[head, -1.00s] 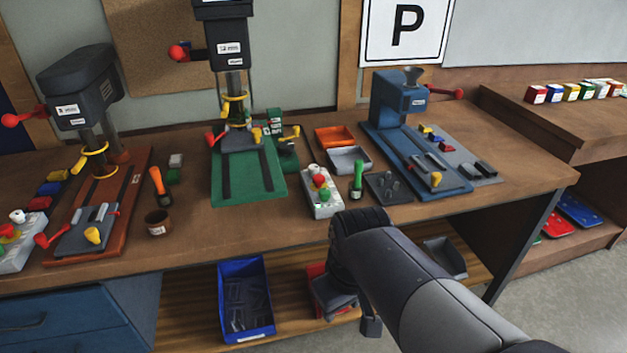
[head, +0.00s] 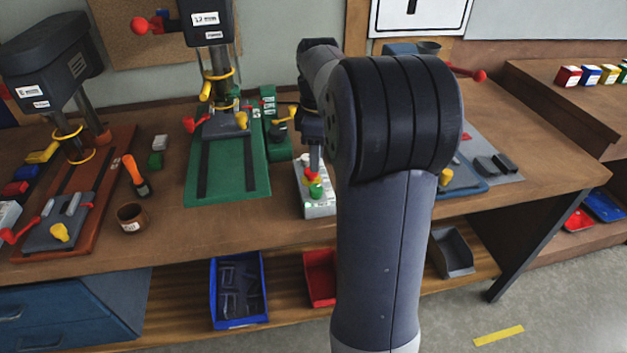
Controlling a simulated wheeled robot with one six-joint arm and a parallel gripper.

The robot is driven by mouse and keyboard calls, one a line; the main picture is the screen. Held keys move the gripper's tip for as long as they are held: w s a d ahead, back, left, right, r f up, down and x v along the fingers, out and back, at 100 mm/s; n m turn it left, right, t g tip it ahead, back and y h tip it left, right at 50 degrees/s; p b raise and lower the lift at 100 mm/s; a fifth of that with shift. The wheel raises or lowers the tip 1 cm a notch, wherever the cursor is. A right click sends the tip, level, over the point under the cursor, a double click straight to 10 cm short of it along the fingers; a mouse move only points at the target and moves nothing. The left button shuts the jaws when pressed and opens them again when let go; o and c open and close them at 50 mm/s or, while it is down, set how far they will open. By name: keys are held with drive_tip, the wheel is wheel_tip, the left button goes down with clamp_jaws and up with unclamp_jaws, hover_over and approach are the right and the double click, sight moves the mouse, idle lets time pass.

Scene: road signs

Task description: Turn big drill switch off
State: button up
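A white switch box (head: 318,203) stands on the workbench, right of the tall drill press with the green base (head: 228,160). A green button (head: 316,191) and a red one (head: 311,176) show on its top; its far end is covered. My gripper (head: 314,168) points down right above the box, close to the red button. I cannot tell whether it touches. Its fingers look like one narrow grey shape, so its opening is unclear. A second drill press (head: 45,62) with an orange-brown base stands at the left, with part of another switch box (head: 8,214) at the left edge.
My arm hides much of the blue machine (head: 466,184) at the right. An orange-handled tool (head: 134,175) and a brown cup (head: 131,216) sit between the drill presses. The bench front (head: 190,235) is clear. Blue (head: 238,322) and red bins stand on the lower shelf.

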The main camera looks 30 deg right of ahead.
sight(316, 187)
drive_tip(key=f, duration=0.9)
drive_tip(key=shift+s+a, duration=0.1)
drive_tip(key=shift+s, duration=0.1)
drive_tip(key=shift+c, duration=0.3)
drive_tip(key=c, duration=0.6)
